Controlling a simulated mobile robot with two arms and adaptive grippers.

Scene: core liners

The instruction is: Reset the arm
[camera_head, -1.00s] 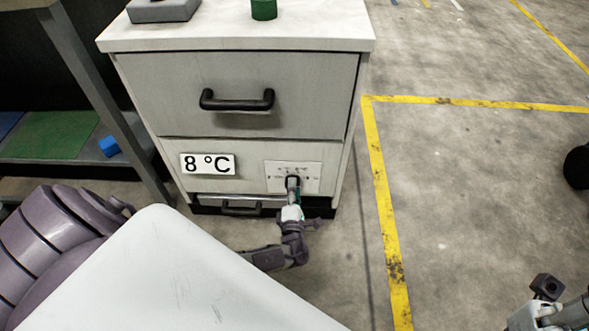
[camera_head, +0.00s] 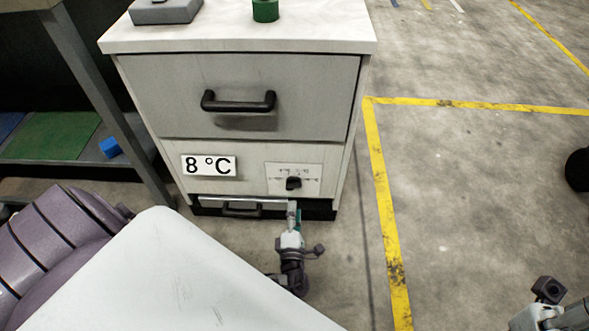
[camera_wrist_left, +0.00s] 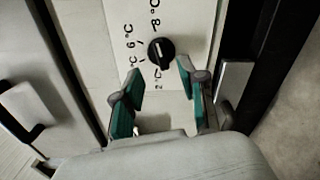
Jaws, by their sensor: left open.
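My left gripper (camera_head: 294,215) is in front of the lower part of a light cabinet, below its black knob (camera_head: 293,183). In the left wrist view the gripper (camera_wrist_left: 157,92) has its two green-padded fingers apart, with nothing between them. The knob (camera_wrist_left: 161,52) sits beyond the fingertips on a white dial panel with temperature marks, and a gap shows between it and the fingers. Part of my right arm shows at the lower right of the head view; its fingers cannot be made out clearly.
The cabinet (camera_head: 345,150) has an upper drawer with a black handle (camera_head: 238,101), an "8 °C" label (camera_head: 208,165) and a lower handle (camera_head: 241,209). A green cylinder (camera_head: 265,10) and a grey block (camera_head: 165,11) stand on top. The floor to the right is open, with yellow lines.

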